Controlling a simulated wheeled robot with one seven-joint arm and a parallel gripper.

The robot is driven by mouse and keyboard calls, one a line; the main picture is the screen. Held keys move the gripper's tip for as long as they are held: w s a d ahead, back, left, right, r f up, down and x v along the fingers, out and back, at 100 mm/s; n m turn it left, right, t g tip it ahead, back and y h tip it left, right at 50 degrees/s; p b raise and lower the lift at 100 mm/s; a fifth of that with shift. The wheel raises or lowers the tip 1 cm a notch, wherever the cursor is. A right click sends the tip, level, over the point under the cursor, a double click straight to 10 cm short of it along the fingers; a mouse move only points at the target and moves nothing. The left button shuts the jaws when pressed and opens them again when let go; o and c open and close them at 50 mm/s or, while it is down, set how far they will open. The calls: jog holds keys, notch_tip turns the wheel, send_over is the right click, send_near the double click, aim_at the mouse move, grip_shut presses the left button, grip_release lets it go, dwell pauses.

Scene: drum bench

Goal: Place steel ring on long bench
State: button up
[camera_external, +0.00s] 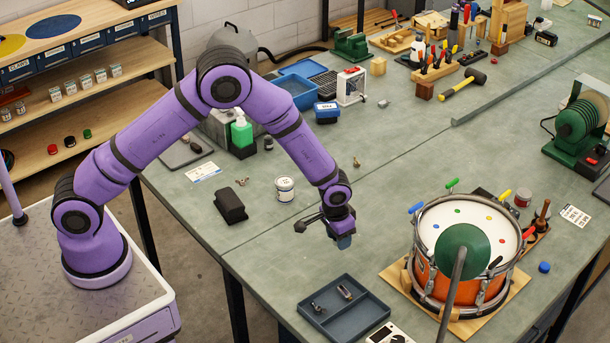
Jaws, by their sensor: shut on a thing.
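The long bench (395,185) has a grey-green top and runs from the front to the back right. My gripper (342,238) points down above its front part, between a white tin and the drum. It is shut on a small blue-grey thing (344,242), which shows only in part below the jaws. I cannot tell from this view whether that thing is the steel ring. I make out no separate loose steel ring on the bench. The held thing appears clear of the bench top, but its exact height is hard to judge.
An orange drum (426,281) with a metal hoop stands on a wooden board at right. A dark tray (369,318) with small metal parts lies in front. The white tin (284,190) and a black block (230,206) stand at left. Bare bench surrounds the gripper.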

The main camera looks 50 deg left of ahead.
send_over(392, 246)
jog(key=shift+s+a+f, duration=0.1)
jog(key=shift+s+f, duration=0.1)
jog(key=shift+f, duration=0.6)
jog(key=shift+w+f, duration=0.15)
jog(key=shift+f, duration=1.6)
jog(key=shift+f, duration=0.1)
jog(key=o, duration=1)
